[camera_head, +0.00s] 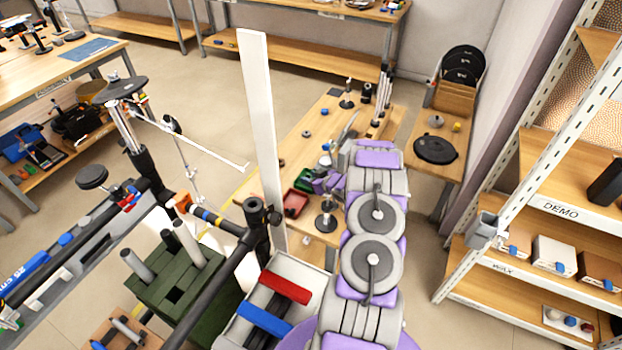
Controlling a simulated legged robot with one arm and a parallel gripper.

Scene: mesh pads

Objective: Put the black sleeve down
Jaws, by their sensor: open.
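My gripper (322,184) is at the end of my purple and grey arm, over the long wooden table (300,135). It is small in view and its jaws are open. I see nothing clearly held between them. A short black cylinder (367,92) stands upright near the far end of this table, apart from my gripper; it may be the black sleeve, but I cannot tell for sure. The arm hides part of the table beneath and behind it.
A red bin (295,203) and a green bin (303,178) sit close to my gripper. A black-based stand (326,217) is nearby. A tall white post (260,120) rises at the left. Shelves marked DEMO (560,211) stand at the right.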

